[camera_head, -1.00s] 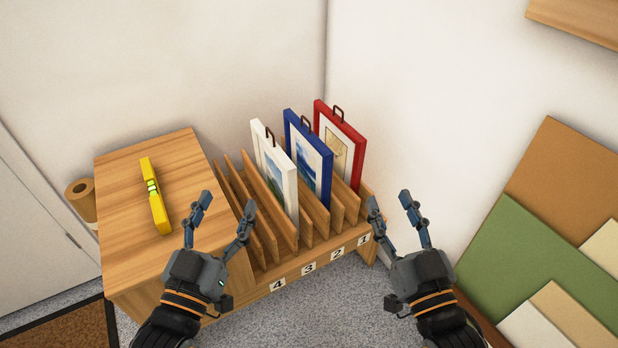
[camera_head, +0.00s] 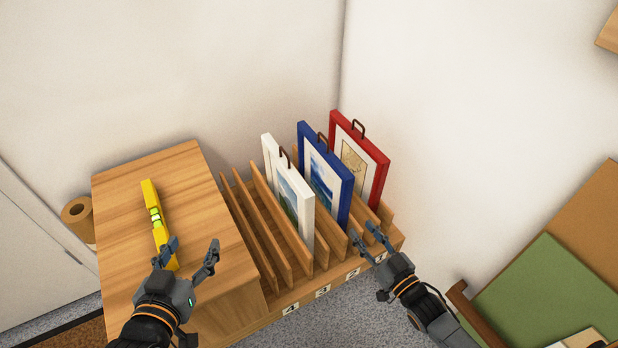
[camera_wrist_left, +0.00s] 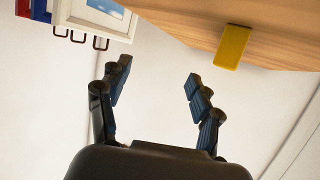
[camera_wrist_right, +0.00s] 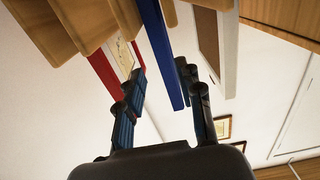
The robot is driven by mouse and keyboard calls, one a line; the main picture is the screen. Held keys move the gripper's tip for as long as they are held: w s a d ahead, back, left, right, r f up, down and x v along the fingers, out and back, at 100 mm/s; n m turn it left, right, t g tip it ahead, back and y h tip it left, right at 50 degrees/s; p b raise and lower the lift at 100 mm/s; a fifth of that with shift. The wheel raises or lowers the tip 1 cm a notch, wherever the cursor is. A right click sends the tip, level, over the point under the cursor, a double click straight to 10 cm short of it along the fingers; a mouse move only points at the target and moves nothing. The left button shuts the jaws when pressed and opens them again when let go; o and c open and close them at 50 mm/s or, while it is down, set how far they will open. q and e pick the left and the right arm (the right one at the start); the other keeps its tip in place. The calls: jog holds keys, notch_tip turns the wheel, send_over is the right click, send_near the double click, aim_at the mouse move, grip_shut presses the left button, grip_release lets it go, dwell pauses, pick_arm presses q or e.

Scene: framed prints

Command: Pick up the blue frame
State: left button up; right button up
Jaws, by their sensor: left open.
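The blue frame (camera_head: 325,176) stands upright in a slot of the wooden rack (camera_head: 262,212), between the white frame (camera_head: 288,190) and the red frame (camera_head: 357,160). It has a dark handle on its top edge. In the right wrist view the blue frame (camera_wrist_right: 160,50) shows as a blue edge ahead of the fingers. My right gripper (camera_head: 366,234) is open and empty, low in front of the rack near the blue and red frames. My left gripper (camera_head: 192,252) is open and empty over the wooden cabinet, close to the yellow level (camera_head: 153,208).
The wooden cabinet (camera_head: 130,190) adjoins the rack's left side. A brown roll (camera_head: 76,212) stands beyond it. Walls meet behind the rack. Green and brown boards (camera_head: 535,285) lie at the right. Several rack slots at the left are empty.

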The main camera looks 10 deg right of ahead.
aim_at(347, 211)
jog(key=b+x, duration=0.2)
jog(key=x, duration=0.5)
jog(key=shift+w+a, duration=0.1)
jog(key=shift+w, duration=0.1)
jog(key=shift+w+a, duration=0.1)
jog(key=shift+w, duration=0.2)
pick_arm(q)
notch_tip(347, 211, up, 17)
jog(key=s+d+t+h+b, duration=0.2)
jog(key=t+h, duration=0.1)
jog(key=t, duration=0.7)
jog(key=shift+f+t+h, duration=0.2)
jog(key=shift+t+h, duration=0.1)
jog(key=shift+t, duration=0.1)
pick_arm(e)
jog(key=x, duration=0.5)
jog(key=shift+r, duration=0.3)
grip_shut()
pick_arm(q)
jog(key=shift+w, duration=0.1)
pick_arm(e)
jog(key=shift+r, duration=0.1)
